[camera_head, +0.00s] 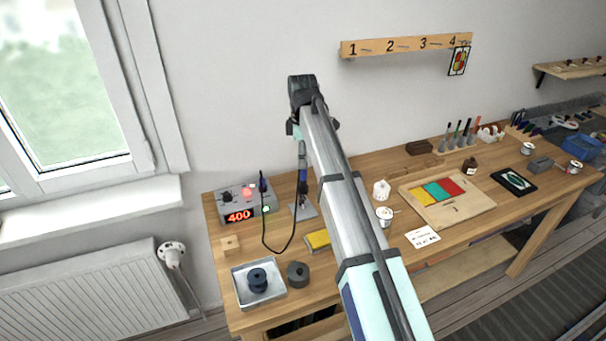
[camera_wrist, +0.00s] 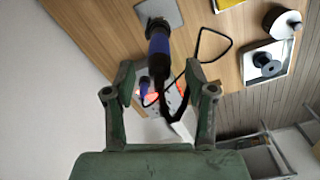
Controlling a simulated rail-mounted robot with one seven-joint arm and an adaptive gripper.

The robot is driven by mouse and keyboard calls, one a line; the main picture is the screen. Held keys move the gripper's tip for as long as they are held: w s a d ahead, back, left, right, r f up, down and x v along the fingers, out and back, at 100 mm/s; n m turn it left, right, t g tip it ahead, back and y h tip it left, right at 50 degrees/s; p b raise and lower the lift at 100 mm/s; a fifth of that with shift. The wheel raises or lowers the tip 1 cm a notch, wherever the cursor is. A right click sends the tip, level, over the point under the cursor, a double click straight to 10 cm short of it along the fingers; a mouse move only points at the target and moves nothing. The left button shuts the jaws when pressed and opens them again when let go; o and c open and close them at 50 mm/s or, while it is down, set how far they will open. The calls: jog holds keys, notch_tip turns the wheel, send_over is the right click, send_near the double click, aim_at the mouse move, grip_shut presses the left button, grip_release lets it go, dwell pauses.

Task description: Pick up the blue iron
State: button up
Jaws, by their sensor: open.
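The blue iron (camera_head: 303,176) stands upright over a grey base plate (camera_head: 303,211) on the bench, left of my arm in the head view. In the wrist view its blue handle (camera_wrist: 159,43) shows in line with the gap between my fingers, with a black cable running from it. My gripper (camera_wrist: 160,82) is open. In the head view my gripper (camera_head: 308,128) is above the iron, and its fingers are partly hidden by the arm. I cannot tell whether a finger touches the cable.
A soldering station (camera_head: 240,203) reading 400 stands left of the iron, with another dark blue piece (camera_head: 263,184) upright at it. A cable loop (camera_head: 285,250) hangs between. A yellow sponge (camera_head: 318,240), a spool tray (camera_head: 258,300) and a grey round block (camera_head: 298,274) lie in front.

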jog(key=p, duration=0.2)
send_over(302, 186)
jog(key=w, duration=0.1)
jog(key=shift+w+f, duration=0.1)
jog(key=shift+f, duration=2.6)
grip_shut()
